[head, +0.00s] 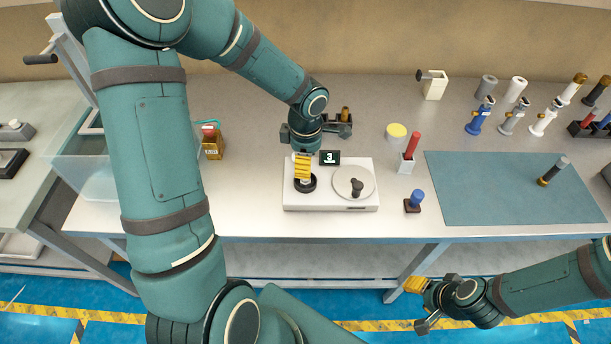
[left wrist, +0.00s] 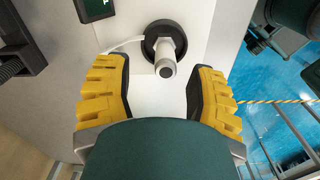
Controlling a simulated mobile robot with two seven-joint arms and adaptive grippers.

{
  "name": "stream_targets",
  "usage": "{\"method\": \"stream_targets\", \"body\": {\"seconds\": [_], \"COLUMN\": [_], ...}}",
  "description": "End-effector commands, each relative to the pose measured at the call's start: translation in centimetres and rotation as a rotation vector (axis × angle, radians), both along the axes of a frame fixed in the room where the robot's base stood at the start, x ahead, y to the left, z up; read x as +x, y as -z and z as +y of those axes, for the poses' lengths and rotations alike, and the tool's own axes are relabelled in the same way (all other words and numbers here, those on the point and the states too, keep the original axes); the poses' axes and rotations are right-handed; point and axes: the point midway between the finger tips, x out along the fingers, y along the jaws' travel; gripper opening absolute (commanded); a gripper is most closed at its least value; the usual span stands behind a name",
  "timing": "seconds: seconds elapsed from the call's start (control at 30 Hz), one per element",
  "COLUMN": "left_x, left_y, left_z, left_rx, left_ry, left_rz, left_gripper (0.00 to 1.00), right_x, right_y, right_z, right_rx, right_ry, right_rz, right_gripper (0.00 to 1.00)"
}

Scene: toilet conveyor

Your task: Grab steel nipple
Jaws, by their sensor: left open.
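The steel nipple (left wrist: 165,64) is a short grey metal cylinder, open at its end, in a round black holder (left wrist: 160,36) on a white plate. My left gripper (left wrist: 157,80) is open, with yellow ribbed fingers on both sides of the nipple and a visible gap on each side. In the head view my left gripper (head: 303,166) points down over the black holder (head: 306,186) on the white fixture (head: 332,202) and hides the nipple. My right gripper (head: 416,285) is in front of the table, away from the fixture; its opening is unclear.
A small display showing 3 (head: 330,157) stands at the fixture's back edge. A dark knob (head: 357,187) sits on its right disc. A red-handled tool (head: 411,146) and a blue-topped stamp (head: 414,201) stand to the right, beside a blue-grey mat (head: 500,195).

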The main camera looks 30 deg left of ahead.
Motion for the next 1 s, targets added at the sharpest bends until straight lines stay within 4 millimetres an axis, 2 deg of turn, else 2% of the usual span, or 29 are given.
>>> {"method": "stream_targets", "body": {"seconds": [0.3,0.63,0.67,0.8,1.0], "left_x": [-0.6,-0.6,-0.6,-0.6,-0.6], "left_y": [4.3,4.9,4.9,4.9,4.9], "left_z": [-0.2,-0.2,-0.2,-0.2,-0.2], "left_rx": [-0.001,0.0,0.0,0.0,0.0], "left_ry": [0.0,0.0,0.0,0.0,0.0], "left_rz": [0.004,0.001,0.001,0.001,0.001], "left_gripper": [0.56,0.56,0.51,0.02,0.0], "right_x": [-0.1,-0.2,-0.2,-0.1,-0.1], "right_y": [0.4,0.4,0.4,0.4,0.4], "right_z": [0.0,0.0,0.0,0.0,0.0], "right_rx": [0.0,0.0,0.0,0.0,0.0], "right_ry": [-0.002,-0.002,-0.002,-0.002,-0.002], "right_rz": [0.002,0.003,0.003,0.003,0.003], "right_gripper": [0.47,0.47,0.47,0.47,0.47]}}
